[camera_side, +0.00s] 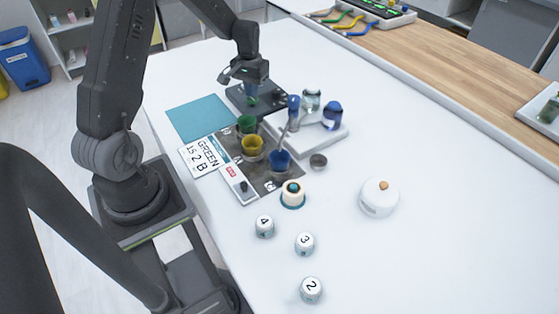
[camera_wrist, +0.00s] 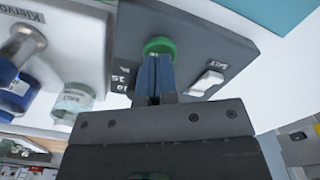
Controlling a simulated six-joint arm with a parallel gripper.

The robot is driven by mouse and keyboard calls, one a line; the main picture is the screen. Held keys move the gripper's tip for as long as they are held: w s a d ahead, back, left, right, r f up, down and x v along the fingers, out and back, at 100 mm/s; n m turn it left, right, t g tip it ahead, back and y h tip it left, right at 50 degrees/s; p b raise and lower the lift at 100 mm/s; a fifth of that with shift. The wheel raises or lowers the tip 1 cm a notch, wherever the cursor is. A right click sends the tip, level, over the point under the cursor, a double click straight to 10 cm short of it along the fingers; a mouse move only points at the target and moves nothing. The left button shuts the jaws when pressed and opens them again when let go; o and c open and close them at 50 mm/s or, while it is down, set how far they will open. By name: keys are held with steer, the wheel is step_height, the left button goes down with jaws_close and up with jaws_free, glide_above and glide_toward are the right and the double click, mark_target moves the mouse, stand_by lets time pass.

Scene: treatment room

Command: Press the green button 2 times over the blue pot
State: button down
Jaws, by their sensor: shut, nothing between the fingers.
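The green button (camera_wrist: 160,46) sits on a dark grey box (camera_wrist: 195,40) with a white switch in the wrist view. In the side view the box (camera_side: 238,104) stands at the back of the work area. My gripper (camera_side: 251,92) is over the box; in the wrist view its fingertips (camera_wrist: 154,57) are together, empty, at the button's edge. I cannot tell whether they touch it. The blue pot (camera_side: 280,162) stands on a dark mat (camera_side: 268,178), nearer the side camera than the box and away from my gripper. A thin rod leans above it.
Green (camera_side: 247,123) and yellow (camera_side: 252,145) pots stand behind the blue one. A white stand (camera_side: 330,137) holds bottles beside the box. A card (camera_side: 199,157) reads "GREEN 15 2 B". Numbered jars and a round white container (camera_side: 379,200) are nearer; the table's right is clear.

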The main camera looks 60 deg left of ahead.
steer(key=shift+f, duration=1.15)
steer(key=shift+r, duration=1.8)
steer(key=shift+f, duration=0.15)
